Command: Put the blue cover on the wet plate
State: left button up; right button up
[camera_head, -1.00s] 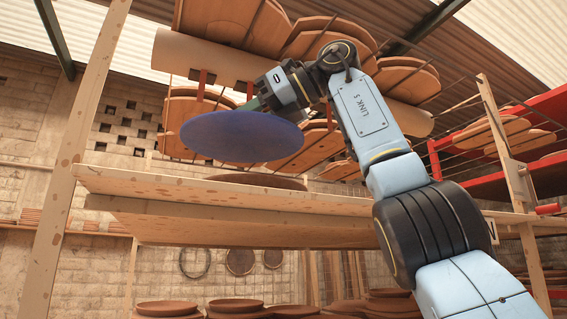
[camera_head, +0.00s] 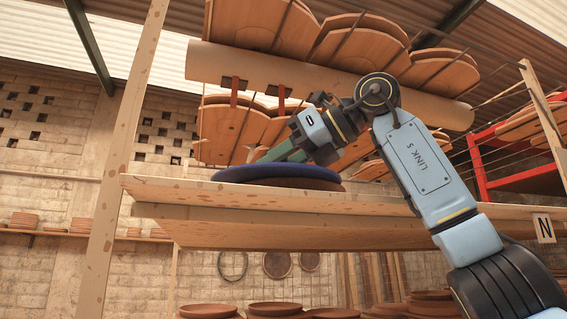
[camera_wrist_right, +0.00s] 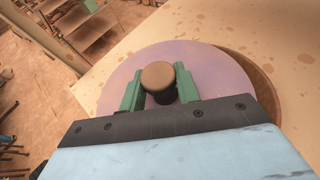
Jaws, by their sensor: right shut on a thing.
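The blue cover (camera_head: 262,172), a round disc, lies low over the brown plate (camera_head: 318,185) on the wooden shelf. In the right wrist view the cover (camera_wrist_right: 205,58) looks purple and has a tan knob (camera_wrist_right: 158,75). My right gripper (camera_head: 275,155) has its green fingers shut on this knob; it also shows in the right wrist view (camera_wrist_right: 158,88). The cover sits off-centre: a crescent of the plate (camera_wrist_right: 262,80) shows past its right edge. I cannot tell whether cover and plate touch. My left gripper is not in view.
The shelf board (camera_head: 400,205) is bare to the right of the plate. A wooden post (camera_head: 125,140) stands at the left. Racks of orange boards (camera_head: 360,45) hang behind and above. Several round dishes (camera_head: 275,309) stand below.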

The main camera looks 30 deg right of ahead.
jog(key=shift+a, duration=0.15)
jog(key=o, duration=1.1)
jog(key=shift+f, duration=0.1)
jog(key=shift+s+r, duration=0.1)
jog(key=shift+r, duration=0.1)
jog(key=v, duration=1.2)
jog(key=shift+f, duration=0.1)
